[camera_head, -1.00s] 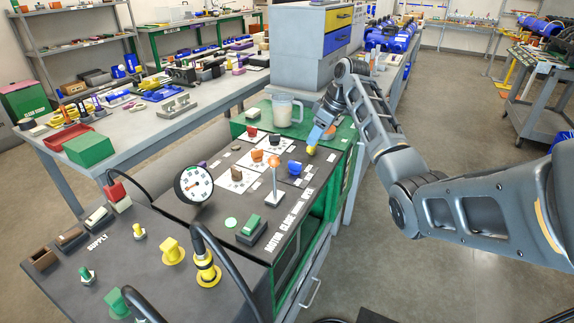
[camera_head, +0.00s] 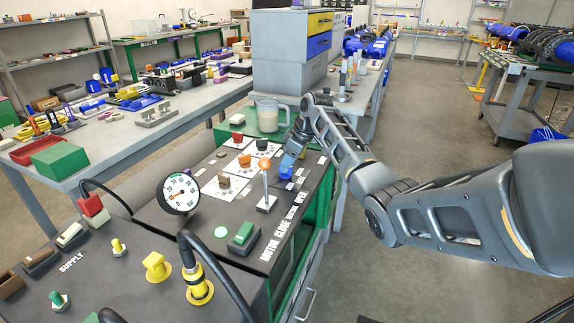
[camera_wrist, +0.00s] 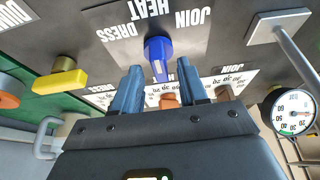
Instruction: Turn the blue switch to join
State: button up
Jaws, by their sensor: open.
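The blue switch (camera_wrist: 158,50) stands on the dark panel in the wrist view, under the white labels DRESS, HEAT and JOIN. Its ridge runs roughly up and down in that view; which label it points at is not clear. In the head view the blue switch (camera_head: 286,173) is just below the fingers. My gripper (camera_wrist: 160,72) is open, with one blue-grey finger on each side of the switch's near end. I see no clear contact. The head view shows my gripper (camera_head: 291,157) low over the panel, partly hiding the switch's surroundings.
A yellow switch (camera_wrist: 60,82) is left of the fingers in the wrist view. An orange-topped lever (camera_head: 265,180) and a dial gauge (camera_head: 180,194) stand up from the panel. A clear jug (camera_head: 268,115) stands behind. Floor to the right is open.

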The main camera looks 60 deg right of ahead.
jog(key=shift+x, duration=0.75)
jog(key=shift+c, duration=0.4)
grip_shut()
